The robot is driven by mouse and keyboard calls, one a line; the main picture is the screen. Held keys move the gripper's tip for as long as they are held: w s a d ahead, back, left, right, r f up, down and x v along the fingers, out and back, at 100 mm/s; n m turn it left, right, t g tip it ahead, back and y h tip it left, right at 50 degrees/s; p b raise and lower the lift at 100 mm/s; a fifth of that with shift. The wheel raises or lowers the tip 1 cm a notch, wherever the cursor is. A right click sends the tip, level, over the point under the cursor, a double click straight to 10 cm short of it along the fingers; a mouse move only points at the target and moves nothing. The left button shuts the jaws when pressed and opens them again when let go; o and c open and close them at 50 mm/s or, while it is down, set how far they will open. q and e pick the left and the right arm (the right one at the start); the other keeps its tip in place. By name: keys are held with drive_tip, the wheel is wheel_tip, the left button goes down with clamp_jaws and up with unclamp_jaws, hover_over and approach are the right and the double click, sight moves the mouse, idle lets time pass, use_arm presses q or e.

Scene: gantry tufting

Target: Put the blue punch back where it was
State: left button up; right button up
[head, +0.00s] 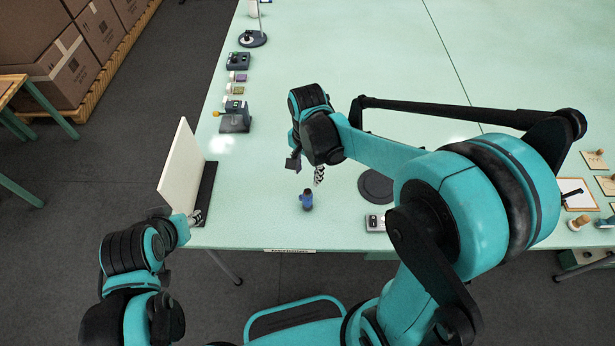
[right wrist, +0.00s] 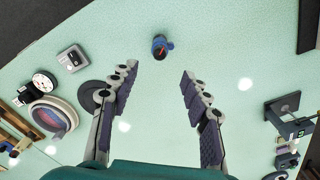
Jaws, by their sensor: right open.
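The blue punch (head: 307,200) is a small blue piece with a dark top, upright on the pale green table (head: 300,235) near its front edge. In the right wrist view the punch (right wrist: 161,46) lies ahead of the fingertips, about midway between them, with an orange mark on top. My right gripper (head: 306,170) is open and empty, above and just behind the punch, apart from it; its spread fingers (right wrist: 160,79) show clearly in the wrist view. My left gripper (head: 195,217) is at the table's left front edge by a white panel; its jaws are too small to read.
The upright white panel (head: 180,170) on a dark base stands at the left edge. A grey device (head: 235,118) and several small items line that edge. A dark round disc (head: 375,186) and a small grey box (head: 376,223) lie right of the punch.

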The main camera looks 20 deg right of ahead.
drive_tip(key=s+d+r+n+t, duration=0.4)
drive_tip(key=s+r+n+t, duration=0.3)
drive_tip(key=s+n, duration=0.3)
drive_tip(key=shift+s+d+r+n, duration=0.15)
drive_tip(key=shift+d+r+n, duration=0.2)
drive_tip(key=shift+r, duration=0.25)
drive_tip(key=shift+f, duration=0.1)
